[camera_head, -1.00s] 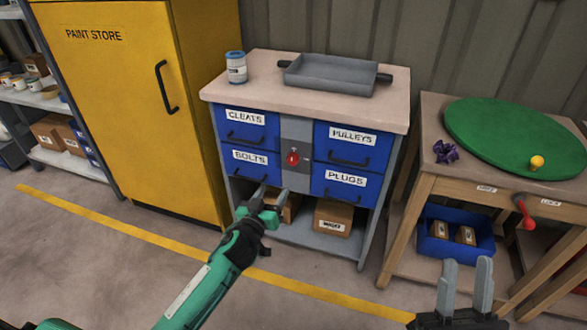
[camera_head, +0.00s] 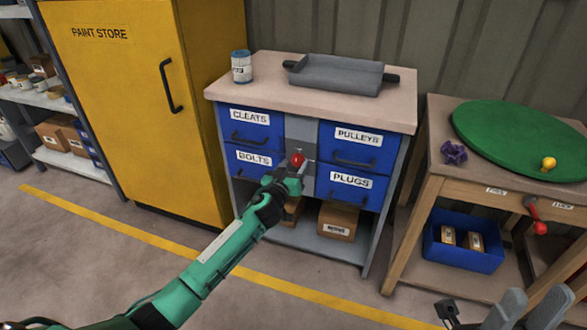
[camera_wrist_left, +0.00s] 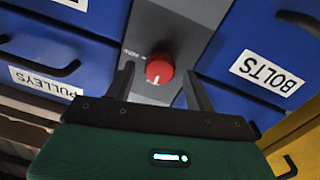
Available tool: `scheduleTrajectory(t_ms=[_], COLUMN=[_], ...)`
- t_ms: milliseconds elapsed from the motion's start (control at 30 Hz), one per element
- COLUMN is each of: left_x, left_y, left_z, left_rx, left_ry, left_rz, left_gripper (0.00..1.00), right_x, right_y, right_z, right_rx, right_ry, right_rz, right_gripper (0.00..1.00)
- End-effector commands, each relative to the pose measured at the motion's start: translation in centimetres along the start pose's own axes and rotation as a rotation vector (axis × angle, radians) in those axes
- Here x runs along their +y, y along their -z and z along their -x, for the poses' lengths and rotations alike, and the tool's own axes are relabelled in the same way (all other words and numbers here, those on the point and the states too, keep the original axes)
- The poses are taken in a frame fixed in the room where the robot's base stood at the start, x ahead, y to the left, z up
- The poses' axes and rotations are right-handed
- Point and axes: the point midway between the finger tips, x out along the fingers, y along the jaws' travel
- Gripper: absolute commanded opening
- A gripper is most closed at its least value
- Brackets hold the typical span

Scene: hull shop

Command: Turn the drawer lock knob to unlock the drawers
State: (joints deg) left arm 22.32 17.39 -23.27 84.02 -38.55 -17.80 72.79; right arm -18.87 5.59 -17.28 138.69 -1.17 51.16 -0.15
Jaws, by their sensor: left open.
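The red lock knob (camera_head: 297,159) sits on the grey centre panel (camera_head: 299,128) between the blue drawers of the cabinet. In the left wrist view the knob (camera_wrist_left: 159,69) has a pale pointer mark toward the gripper, with small lettering beside it. My left gripper (camera_head: 295,169) is open at the knob; its fingers (camera_wrist_left: 157,85) stand on either side of it, and I cannot tell if they touch it. The drawers marked Cleats (camera_head: 250,129), Bolts (camera_head: 252,163), Pulleys (camera_head: 356,146) and Plugs (camera_head: 349,186) are closed. My right gripper (camera_head: 530,312) is at the bottom right, its fingers apart and empty.
A grey tray (camera_head: 335,76) and a tin (camera_head: 241,67) stand on the cabinet top. A yellow paint store cupboard (camera_head: 120,110) is at left. A wooden table (camera_head: 440,170) with a green disc (camera_head: 520,135) stands at right. Cardboard boxes (camera_head: 338,220) sit below the drawers.

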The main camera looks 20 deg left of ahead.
Motion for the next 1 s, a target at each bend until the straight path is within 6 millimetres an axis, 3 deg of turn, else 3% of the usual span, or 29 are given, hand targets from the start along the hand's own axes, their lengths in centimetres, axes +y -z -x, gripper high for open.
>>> scheduleTrajectory(t_ms=[333,567,1000], left_x=[0.01,0.01,0.06], left_y=[-0.04,-0.04,0.09], left_z=[-0.30,-0.29,-0.27], left_rx=[-0.001,-0.001,-0.005], left_ry=[0.000,0.000,0.000], left_rz=[-0.001,-0.001,-0.083], left_gripper=[0.55,0.11,0.10], right_x=[-0.01,-0.02,-0.02], right_y=[-0.01,-0.02,0.08], right_z=[-0.03,-0.02,-0.42], right_rx=[0.001,0.001,-0.003], right_ry=[0.000,0.000,-0.001], right_rz=[-0.001,-0.001,-0.001], right_gripper=[0.36,0.36,0.36])
